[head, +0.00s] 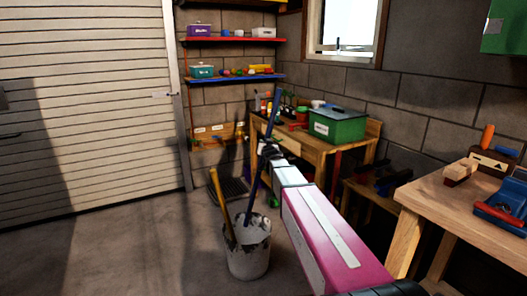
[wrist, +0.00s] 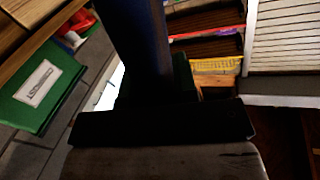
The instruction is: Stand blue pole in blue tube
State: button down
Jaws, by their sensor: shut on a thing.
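The blue pole (head: 258,182) is long, thin and dark blue, and leans slightly, its top to the right. My gripper (head: 267,151) is shut on it around mid-length. In the wrist view, the pole (wrist: 140,40) rises from between my dark gripper fingers (wrist: 158,110). The pole's lower end meets a pale, stained bucket (head: 247,262) on the floor. I cannot tell whether that end is inside the bucket or just over its rim. I cannot make out a blue tube; the bucket's inside is mostly hidden.
A yellow pole (head: 221,205) leans in the bucket's left side. A wooden workbench (head: 312,150) with a green box (head: 337,125) stands behind my gripper. Another bench (head: 445,205) is at right. Shelves (head: 235,80) line the back wall. Floor left of the bucket is clear.

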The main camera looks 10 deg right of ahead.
jog(key=shift+d+r, duration=0.1)
jog(key=shift+r, duration=0.25)
